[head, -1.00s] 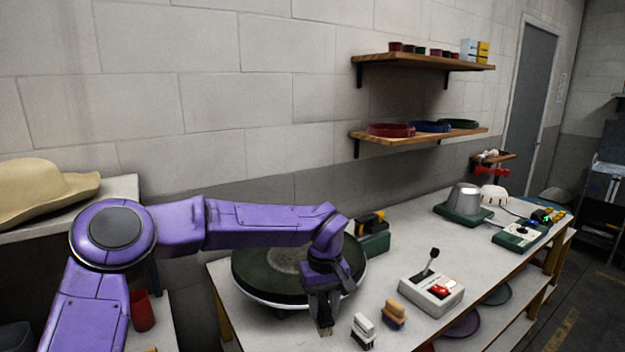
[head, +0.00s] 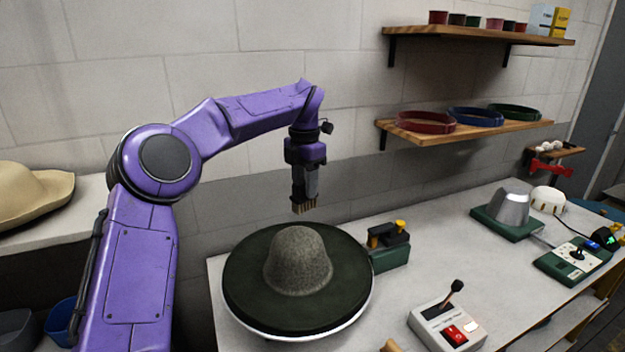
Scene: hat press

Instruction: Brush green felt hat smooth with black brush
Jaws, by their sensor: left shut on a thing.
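The felt hat (head: 298,262) stands crown up on a round turntable with a white rim (head: 345,322). Its crown looks rough and grey-green, with a wide dark green round surface around it; I cannot tell whether that is brim or turntable top. My left gripper (head: 304,190) is shut on the black brush (head: 303,207), which hangs with tan bristles down. The brush is above the hat, apart from the crown. The gripper hides most of the brush. My right gripper is not in view.
A green box with a yellow knob (head: 390,248) stands close behind the turntable on the right. A control box with a lever and red switch (head: 447,325) sits front right. Shelves (head: 465,135) hang on the wall. The bench between is clear.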

